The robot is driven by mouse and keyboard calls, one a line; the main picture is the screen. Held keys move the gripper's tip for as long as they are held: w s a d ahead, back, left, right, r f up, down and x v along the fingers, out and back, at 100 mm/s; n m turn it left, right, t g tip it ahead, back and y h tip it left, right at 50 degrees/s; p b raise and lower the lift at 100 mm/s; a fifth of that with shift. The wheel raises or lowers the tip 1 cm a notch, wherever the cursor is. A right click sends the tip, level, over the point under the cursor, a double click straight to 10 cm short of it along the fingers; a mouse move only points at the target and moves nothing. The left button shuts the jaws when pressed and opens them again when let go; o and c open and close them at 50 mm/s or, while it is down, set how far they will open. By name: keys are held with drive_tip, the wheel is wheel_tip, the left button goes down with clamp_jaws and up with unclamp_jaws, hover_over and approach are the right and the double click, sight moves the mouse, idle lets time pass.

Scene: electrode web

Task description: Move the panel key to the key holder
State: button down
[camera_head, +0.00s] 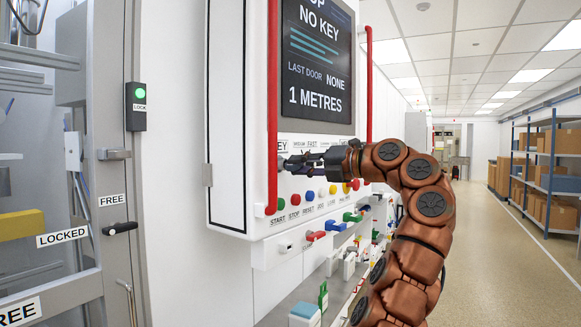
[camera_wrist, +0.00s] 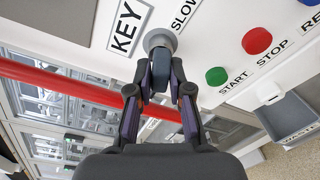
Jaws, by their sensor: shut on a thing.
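My gripper (camera_head: 290,163) reaches to the lower left of the white control panel (camera_head: 232,120), at the round grey key switch under the KEY label. In the wrist view my gripper (camera_wrist: 160,90) is shut on the dark panel key (camera_wrist: 160,70), which is in line with the grey switch (camera_wrist: 160,41). The key overlaps the switch face; I cannot tell how far it is inserted. Below the panel is a rail (camera_head: 287,246) with red, blue and green pieces. I cannot tell which part is the key holder.
Coloured buttons (camera_head: 309,197) run along the panel's bottom. A red vertical bar (camera_head: 272,110) stands out left of the screen (camera_head: 316,60), which reads NO KEY. A door with FREE and LOCKED labels (camera_head: 63,237) is at left. The aisle floor (camera_head: 500,240) at right is clear.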

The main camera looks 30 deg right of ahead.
drive_tip(key=shift+s+d+f, duration=0.1)
drive_tip(key=shift+s+d, duration=0.25)
drive_tip(key=shift+s, duration=0.05)
drive_tip(key=shift+b+v, duration=0.45)
drive_tip(key=shift+v, duration=1.3)
drive_tip(key=shift+a, duration=0.15)
drive_tip(key=shift+s, duration=0.25)
drive_tip(key=c, duration=1.4)
unclamp_jaws()
